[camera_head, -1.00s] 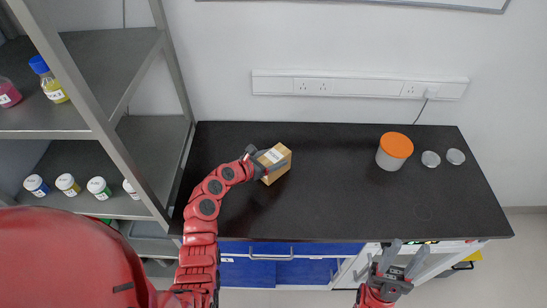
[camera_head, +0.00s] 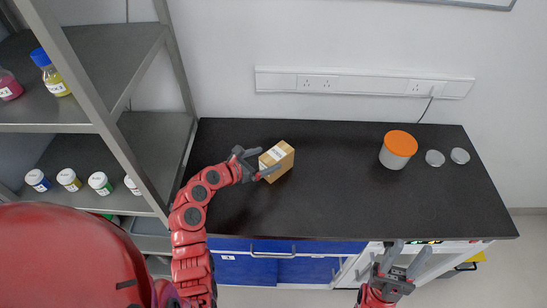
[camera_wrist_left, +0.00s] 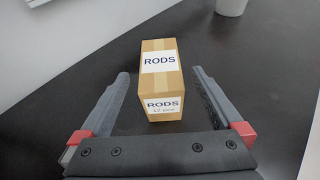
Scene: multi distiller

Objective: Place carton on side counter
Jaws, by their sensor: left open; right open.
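The carton (camera_head: 279,159) is a small brown box that stands on the black counter (camera_head: 330,190), left of its middle. In the left wrist view the carton (camera_wrist_left: 161,88) shows white labels reading RODS. My left gripper (camera_head: 257,165) is open at the carton's left side. In the left wrist view its fingers (camera_wrist_left: 163,88) point toward the carton, with visible gaps on both sides, and the carton stands mostly beyond the palm. My right gripper (camera_head: 404,258) is open and empty in front of the counter's front edge.
A grey shelf rack (camera_head: 125,95) with several bottles stands at the left. The counter's middle is clear.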

